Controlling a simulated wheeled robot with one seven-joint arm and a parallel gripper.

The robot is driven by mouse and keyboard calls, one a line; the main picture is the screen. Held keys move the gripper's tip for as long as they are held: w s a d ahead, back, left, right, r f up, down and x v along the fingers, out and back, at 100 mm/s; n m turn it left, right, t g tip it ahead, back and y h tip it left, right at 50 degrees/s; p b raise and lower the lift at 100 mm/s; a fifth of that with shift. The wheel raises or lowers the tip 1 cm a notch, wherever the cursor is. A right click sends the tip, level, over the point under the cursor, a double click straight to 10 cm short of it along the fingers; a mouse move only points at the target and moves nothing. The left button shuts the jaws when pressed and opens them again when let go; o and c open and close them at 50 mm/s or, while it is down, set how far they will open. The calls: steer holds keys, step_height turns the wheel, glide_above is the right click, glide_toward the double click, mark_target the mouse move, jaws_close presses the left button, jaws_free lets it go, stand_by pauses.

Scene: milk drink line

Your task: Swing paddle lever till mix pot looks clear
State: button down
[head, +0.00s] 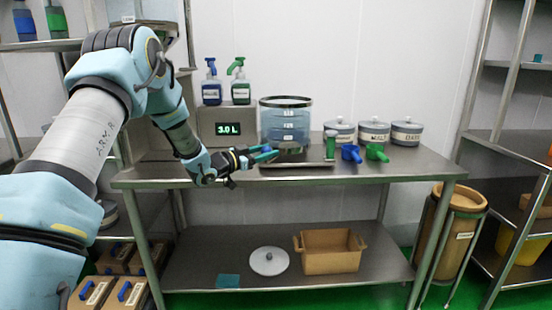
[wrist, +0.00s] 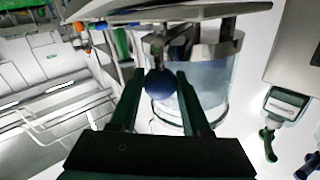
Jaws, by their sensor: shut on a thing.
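The mix pot (head: 285,125) is a clear round vessel with a dark rim and scale marks, standing on the steel table. Its contents look pale blue and see-through; it also shows in the wrist view (wrist: 208,85), upside down. My gripper (head: 268,154) is at the pot's lower front left. In the wrist view, my gripper (wrist: 160,88) is shut on a dark blue ball knob (wrist: 161,83), the end of the paddle lever. A metal part of the lever shows just beyond the knob. The knob is hidden by the fingers in the head view.
A box with a 3.0 L display (head: 228,128) stands left of the pot, with blue and green spray bottles (head: 240,90) above. Right of it are a blue scoop (head: 351,153), a green scoop (head: 376,153) and lidded jars (head: 374,132). The table's right end is clear.

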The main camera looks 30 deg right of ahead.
steer(key=shift+w+a+r+b, duration=0.1)
steer(key=shift+w+a+b, duration=0.25)
steer(key=shift+w, duration=0.5)
steer(key=shift+a, duration=0.1)
steer(key=c, duration=0.7)
jaws_free()
steer(key=shift+s+a+b, duration=0.3)
steer(key=shift+a+b, duration=0.05)
steer(key=shift+a, duration=1.4)
steer(key=shift+s+a+b, duration=0.25)
steer(key=shift+a+b, duration=0.1)
steer(key=shift+a, duration=1.45)
steer(key=shift+s+a+b, duration=0.3)
steer(key=shift+a+b, duration=0.05)
steer(key=shift+a, duration=1.4)
steer(key=shift+o, duration=0.5)
